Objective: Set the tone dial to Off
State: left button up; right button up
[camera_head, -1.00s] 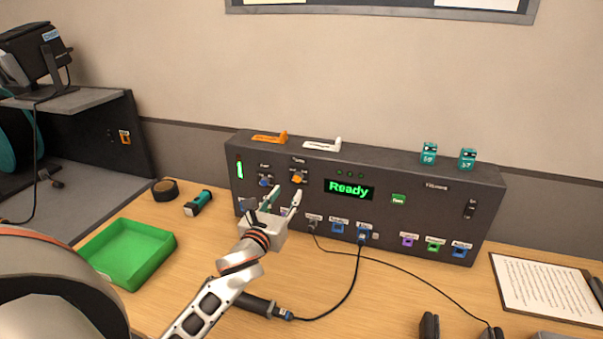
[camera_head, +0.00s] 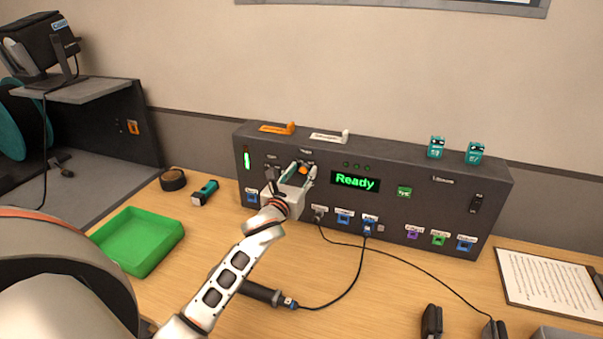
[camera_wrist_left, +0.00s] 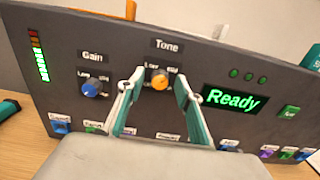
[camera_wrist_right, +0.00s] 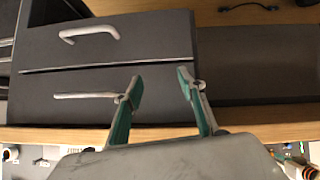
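The tone dial is an orange knob (camera_wrist_left: 160,80) under the "Tone" label on the dark panel (camera_wrist_left: 230,135). Marks beside it read "Low" and "Mid"; any other mark is hard to read. In the head view the knob (camera_head: 303,169) shows between the fingers of my left gripper (camera_head: 302,168). In the left wrist view the gripper (camera_wrist_left: 158,82) is open, with one finger on each side of the knob and gaps between. My right gripper (camera_wrist_right: 153,85) is open and empty, in front of grey drawers (camera_wrist_right: 110,85) below the table edge.
The blue gain dial (camera_wrist_left: 92,88) sits left of the tone dial. A green "Ready" display (camera_head: 355,182) is on its right. Cables plug into the panel's lower row. A green tray (camera_head: 138,240) and a tape roll (camera_head: 173,179) lie on the table at left.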

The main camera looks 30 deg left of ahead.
pick_arm(q)
grip_shut()
